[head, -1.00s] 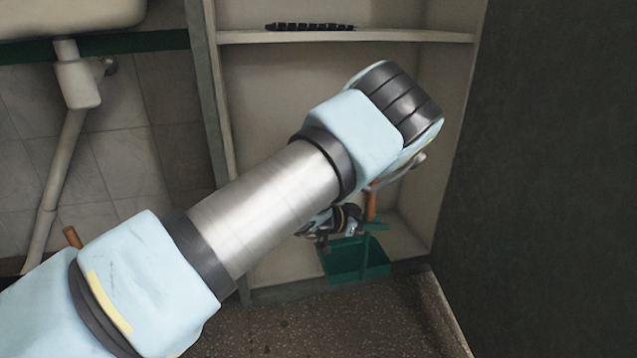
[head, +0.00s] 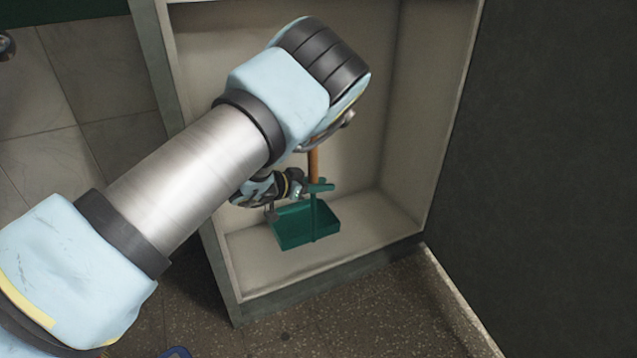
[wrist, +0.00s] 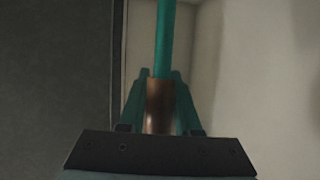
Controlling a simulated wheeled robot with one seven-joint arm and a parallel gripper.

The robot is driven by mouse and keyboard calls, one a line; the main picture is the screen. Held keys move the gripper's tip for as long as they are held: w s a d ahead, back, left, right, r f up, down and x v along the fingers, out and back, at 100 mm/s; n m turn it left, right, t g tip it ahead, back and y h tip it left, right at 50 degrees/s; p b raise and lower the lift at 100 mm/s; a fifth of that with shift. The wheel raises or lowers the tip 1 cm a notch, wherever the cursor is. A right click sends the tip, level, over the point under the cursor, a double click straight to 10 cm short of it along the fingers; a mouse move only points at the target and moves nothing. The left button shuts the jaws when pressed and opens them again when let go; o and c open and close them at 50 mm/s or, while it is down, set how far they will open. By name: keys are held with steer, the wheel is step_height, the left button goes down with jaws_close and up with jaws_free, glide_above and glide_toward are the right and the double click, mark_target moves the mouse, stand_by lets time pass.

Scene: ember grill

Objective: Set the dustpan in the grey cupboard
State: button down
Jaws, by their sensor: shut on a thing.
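The dustpan has a green pan (head: 295,228) and an orange-brown upright handle (head: 314,165). My gripper (head: 310,188) is shut on the dustpan, with the pan hanging below it. In the wrist view, the brown handle (wrist: 160,105) and a teal rod run up the middle between two teal finger shapes. The grey cupboard (head: 400,115) is open at the front. In the head view the pan appears within its lower compartment, above the pale floor. I cannot tell whether the pan touches that floor. My arm hides part of the cupboard's left side and back.
The cupboard's raised front edge (head: 335,272) runs below the pan. A dark wall (head: 550,150) stands close on the right. Bare compartment floor (head: 370,220) shows right of the pan. Speckled ground (head: 350,315) lies in front, and grey wall tiles (head: 70,90) are at left.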

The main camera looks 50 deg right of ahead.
steer(key=shift+f+b, duration=2.8)
steer(key=shift+b, duration=0.1)
steer(key=shift+f, duration=0.5)
steer(key=c, duration=0.5)
jaws_free()
steer(key=shift+f, duration=0.1)
step_height(320, 180, up, 10)
steer(key=p, duration=0.5)
